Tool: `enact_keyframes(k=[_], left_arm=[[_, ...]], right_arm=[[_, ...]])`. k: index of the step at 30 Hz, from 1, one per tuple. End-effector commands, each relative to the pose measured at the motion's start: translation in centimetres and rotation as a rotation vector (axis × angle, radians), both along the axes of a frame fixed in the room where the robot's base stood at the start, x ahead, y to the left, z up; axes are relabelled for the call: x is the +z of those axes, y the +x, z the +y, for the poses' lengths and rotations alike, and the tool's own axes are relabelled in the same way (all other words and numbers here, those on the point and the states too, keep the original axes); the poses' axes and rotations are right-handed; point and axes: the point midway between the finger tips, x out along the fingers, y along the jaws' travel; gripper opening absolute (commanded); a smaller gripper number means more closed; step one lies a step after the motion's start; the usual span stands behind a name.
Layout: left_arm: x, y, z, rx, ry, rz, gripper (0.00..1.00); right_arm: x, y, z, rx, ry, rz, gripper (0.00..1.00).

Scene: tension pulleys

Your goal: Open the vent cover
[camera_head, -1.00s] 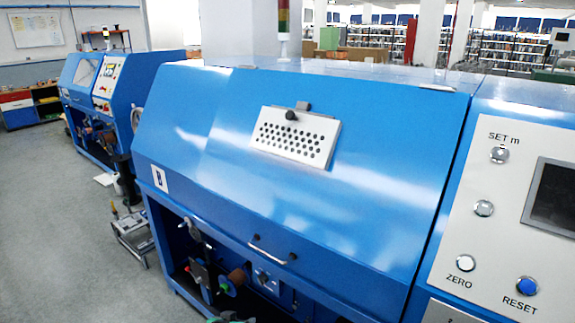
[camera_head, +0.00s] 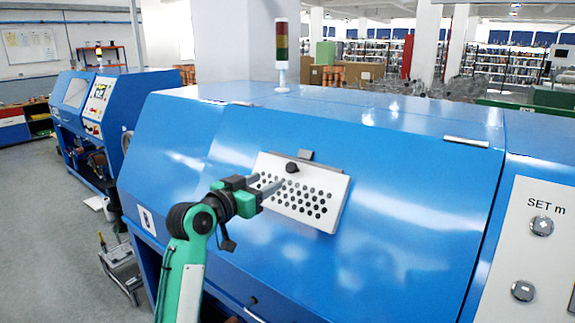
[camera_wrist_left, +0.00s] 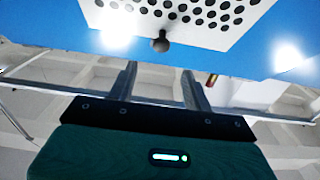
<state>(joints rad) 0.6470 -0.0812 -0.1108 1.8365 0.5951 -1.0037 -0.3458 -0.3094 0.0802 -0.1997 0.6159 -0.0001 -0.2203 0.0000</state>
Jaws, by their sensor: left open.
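The vent cover (camera_head: 309,205) is a white plate with rows of round holes on the sloped blue hood. It has a black knob (camera_head: 292,167) near its top edge and a small grey hinge or latch piece (camera_head: 306,155) above. My left gripper (camera_head: 270,186) is open and empty, at the left part of the cover with its fingers pointing toward the knob. In the left wrist view, the cover (camera_wrist_left: 208,22) and knob (camera_wrist_left: 160,45) lie just beyond the two spread fingers (camera_wrist_left: 160,90). I cannot tell whether a finger touches the cover. My right gripper is not in view.
The blue machine hood (camera_head: 400,200) surrounds the cover. A control panel (camera_head: 530,240) with buttons is at the right. A signal tower (camera_head: 282,55) stands behind the hood. Another blue machine (camera_head: 95,110) stands at the left, with open floor (camera_head: 50,230) in front.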

Motion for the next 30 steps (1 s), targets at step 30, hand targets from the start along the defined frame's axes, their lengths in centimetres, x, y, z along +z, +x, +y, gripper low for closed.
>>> enact_keyframes(k=[30], left_arm=[[0.0, 8.2, -5.9, 0.002, 0.000, 0.000, 0.50]], right_arm=[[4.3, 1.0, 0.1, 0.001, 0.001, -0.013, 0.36]])
